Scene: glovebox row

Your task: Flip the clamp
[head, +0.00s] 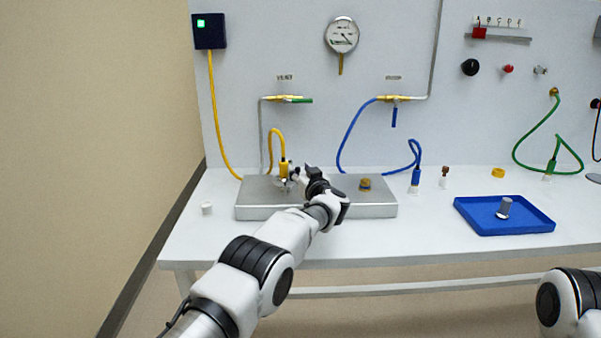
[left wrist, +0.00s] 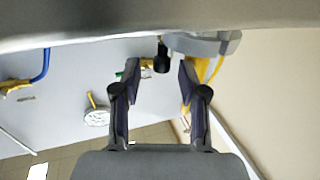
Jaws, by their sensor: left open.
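My left gripper (head: 298,177) is over the metal box, right beside the yellow-hosed fitting (head: 283,170). In the left wrist view its two fingers (left wrist: 159,76) are apart, with nothing held. A black knob-like handle (left wrist: 161,58) shows between and beyond the fingertips. It sits beside a grey round part (left wrist: 205,43) with the yellow hose next to it. The handle looks like part of the clamp, but its exact position is unclear. In the head view my gripper hides much of this spot. My right gripper is out of view; only part of that arm shows at the lower right.
The metal box (head: 250,212) stands on the white table (head: 410,238), with a brass fitting (head: 365,184) on it. A white cap (head: 207,208) lies at left, a blue tray (head: 480,229) at right. Hoses, valves and a gauge (head: 341,35) line the back wall.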

